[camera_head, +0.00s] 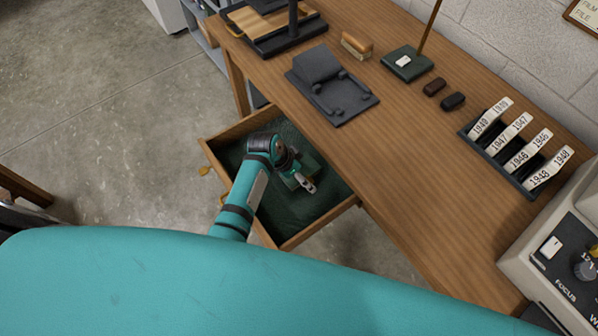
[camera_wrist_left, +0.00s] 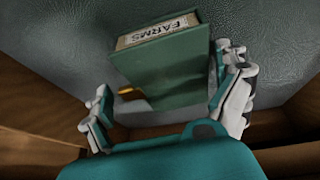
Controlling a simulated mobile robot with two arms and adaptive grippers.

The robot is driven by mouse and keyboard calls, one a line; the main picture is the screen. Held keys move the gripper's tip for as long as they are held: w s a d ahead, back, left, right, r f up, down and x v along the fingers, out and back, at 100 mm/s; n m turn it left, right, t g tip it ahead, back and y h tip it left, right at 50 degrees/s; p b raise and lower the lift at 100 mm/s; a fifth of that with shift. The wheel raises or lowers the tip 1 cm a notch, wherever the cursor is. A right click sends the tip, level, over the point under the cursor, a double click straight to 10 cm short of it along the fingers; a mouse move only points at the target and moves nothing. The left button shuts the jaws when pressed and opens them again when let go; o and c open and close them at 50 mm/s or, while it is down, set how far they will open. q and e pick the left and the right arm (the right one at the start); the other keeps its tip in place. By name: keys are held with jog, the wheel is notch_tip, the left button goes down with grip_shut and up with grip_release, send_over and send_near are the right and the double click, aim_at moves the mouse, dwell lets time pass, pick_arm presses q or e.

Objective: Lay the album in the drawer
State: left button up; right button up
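The green album (camera_wrist_left: 165,75) with a pale label reading "FARMS" is inside the open drawer (camera_head: 325,215), over its dark lining. In the head view the album (camera_head: 308,162) shows partly behind my left gripper (camera_head: 304,182), which is down inside the drawer. In the left wrist view my left gripper (camera_wrist_left: 165,98) has its fingers spread, with the album's near end between or just beyond them. A gap shows on the left side; the right finger is close to the album, and I cannot tell whether it touches. My right gripper is not in view.
The wooden desk (camera_head: 395,185) above the drawer carries a grey cradle (camera_head: 332,85), a brush (camera_head: 356,45), a green lamp base (camera_head: 407,64) and a rack of dated cards (camera_head: 515,150). A machine (camera_head: 565,255) stands at right. Bare drawer floor surrounds the album.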

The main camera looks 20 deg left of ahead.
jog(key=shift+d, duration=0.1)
pick_arm(q)
jog(key=shift+r, duration=0.25)
jog(key=p+v, duration=0.1)
jog(key=v, duration=1)
jog(key=shift+s+r+p, duration=0.2)
jog(key=shift+r+p, duration=0.1)
jog(key=shift+p, duration=0.1)
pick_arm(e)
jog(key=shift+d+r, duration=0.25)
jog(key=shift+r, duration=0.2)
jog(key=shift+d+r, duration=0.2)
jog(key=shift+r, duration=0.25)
pick_arm(q)
jog(key=shift+a, duration=0.1)
